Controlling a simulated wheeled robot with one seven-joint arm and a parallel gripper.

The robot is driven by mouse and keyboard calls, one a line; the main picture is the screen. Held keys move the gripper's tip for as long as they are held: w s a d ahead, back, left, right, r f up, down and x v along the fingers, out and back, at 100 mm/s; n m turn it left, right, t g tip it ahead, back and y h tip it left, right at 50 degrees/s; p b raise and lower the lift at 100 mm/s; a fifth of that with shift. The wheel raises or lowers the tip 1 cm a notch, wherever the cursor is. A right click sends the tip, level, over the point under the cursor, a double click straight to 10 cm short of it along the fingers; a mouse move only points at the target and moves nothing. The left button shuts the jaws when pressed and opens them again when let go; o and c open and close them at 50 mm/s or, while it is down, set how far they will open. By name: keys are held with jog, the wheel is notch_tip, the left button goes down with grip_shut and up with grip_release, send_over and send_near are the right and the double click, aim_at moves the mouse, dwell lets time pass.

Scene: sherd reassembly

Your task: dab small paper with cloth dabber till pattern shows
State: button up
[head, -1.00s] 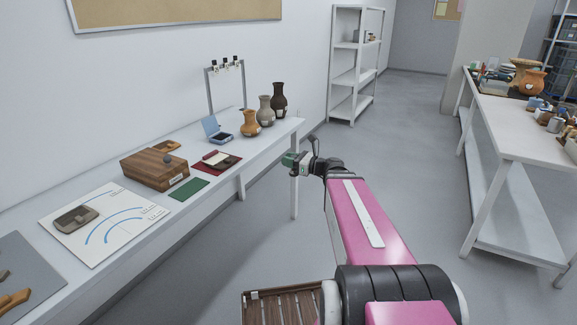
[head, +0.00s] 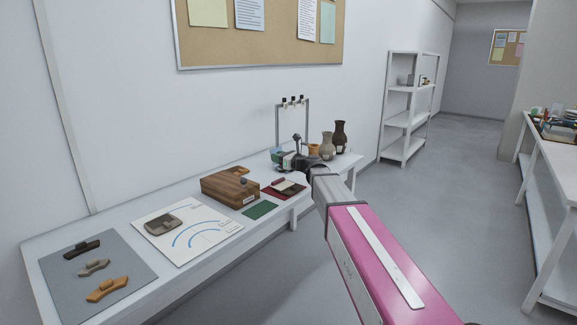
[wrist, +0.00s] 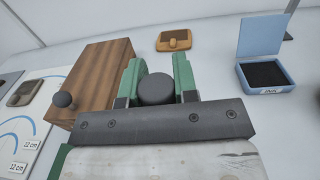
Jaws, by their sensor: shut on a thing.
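My gripper (wrist: 158,68) has green fingers shut on a dark grey, round-topped piece, the cloth dabber (wrist: 156,90). Its underside is hidden. In the head view my gripper (head: 279,159) is over the far part of the left table, partly covering the blue ink box. The open ink box (wrist: 266,74) with a dark pad lies ahead and right of the fingers in the wrist view, apart from them. The small pale paper (head: 288,186) lies on a dark red mat (head: 270,191) on the table. It is hidden in the wrist view, and I cannot make out a pattern.
A wooden box (head: 228,188) with a dark knob stands left of the gripper. A green sheet (head: 260,210) lies at the front edge. Vases (head: 340,136) and a small rack (head: 293,104) stand behind. A drawing sheet (head: 187,231) and grey mat (head: 97,272) are further left.

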send_over(278, 184)
jog(key=shift+s+d+f, duration=0.1)
jog(key=shift+s+f, duration=0.05)
jog(key=shift+f, duration=1.35)
jog(key=shift+s+f, duration=0.15)
jog(key=shift+f, duration=1.3)
jog(key=shift+f, duration=0.55)
notch_tip(278, 184, up, 7)
dwell(0.5)
jog(key=shift+w, duration=0.1)
dwell(0.4)
